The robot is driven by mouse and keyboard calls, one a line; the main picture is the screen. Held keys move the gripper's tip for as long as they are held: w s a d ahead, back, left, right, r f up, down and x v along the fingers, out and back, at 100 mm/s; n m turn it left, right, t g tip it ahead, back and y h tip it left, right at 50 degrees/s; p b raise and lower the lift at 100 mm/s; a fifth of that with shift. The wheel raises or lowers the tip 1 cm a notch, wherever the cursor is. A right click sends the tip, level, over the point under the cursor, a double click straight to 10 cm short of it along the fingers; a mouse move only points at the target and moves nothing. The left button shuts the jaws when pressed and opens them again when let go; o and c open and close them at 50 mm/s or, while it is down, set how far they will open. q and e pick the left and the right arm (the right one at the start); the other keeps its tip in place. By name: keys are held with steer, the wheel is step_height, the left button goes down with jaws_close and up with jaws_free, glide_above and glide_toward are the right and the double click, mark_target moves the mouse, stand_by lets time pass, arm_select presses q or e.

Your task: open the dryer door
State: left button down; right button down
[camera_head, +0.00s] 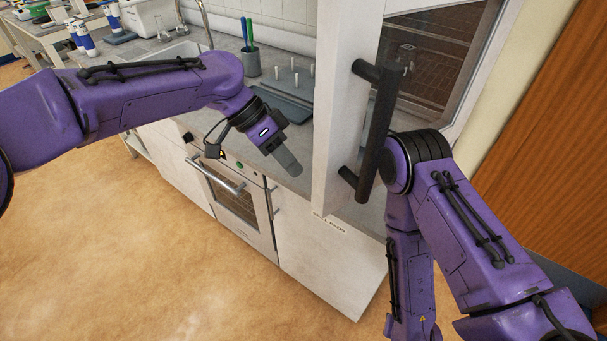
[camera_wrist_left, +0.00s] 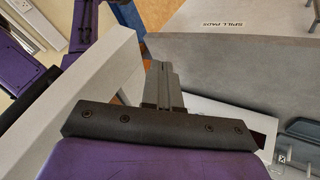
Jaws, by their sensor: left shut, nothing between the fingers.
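The dryer is the tall white cabinet at the right of the head view. Its door (camera_head: 345,100) has a window with wire racks behind the glass and a black upright bar handle (camera_head: 378,130). I cannot tell whether the door stands slightly ajar. My left gripper (camera_head: 288,163) is shut and empty over the counter's front edge, left of the door and apart from the handle. In the left wrist view its fingers (camera_wrist_left: 163,85) point between a white panel and the grey-white cabinet front. My right arm crosses beside the handle; its gripper does not show.
A grey rack with pegs (camera_head: 283,105) and a pen cup (camera_head: 250,62) stand on the counter behind my left gripper. Below are an oven (camera_head: 235,200) and a cabinet labelled "SPILL PADS" (camera_head: 320,260). A wooden door (camera_head: 540,150) is at right. The floor at left is clear.

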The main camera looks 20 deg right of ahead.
arm_select(q)
steer(key=s, duration=0.1)
steer(key=s+d, duration=0.1)
steer(key=s, duration=0.1)
steer(key=s+p, duration=0.1)
steer(key=shift+s+d+f, duration=0.2)
steer(key=shift+d+f, duration=0.1)
steer(key=shift+d, duration=0.05)
steer(key=shift+w, duration=0.15)
steer(key=shift+f, duration=0.1)
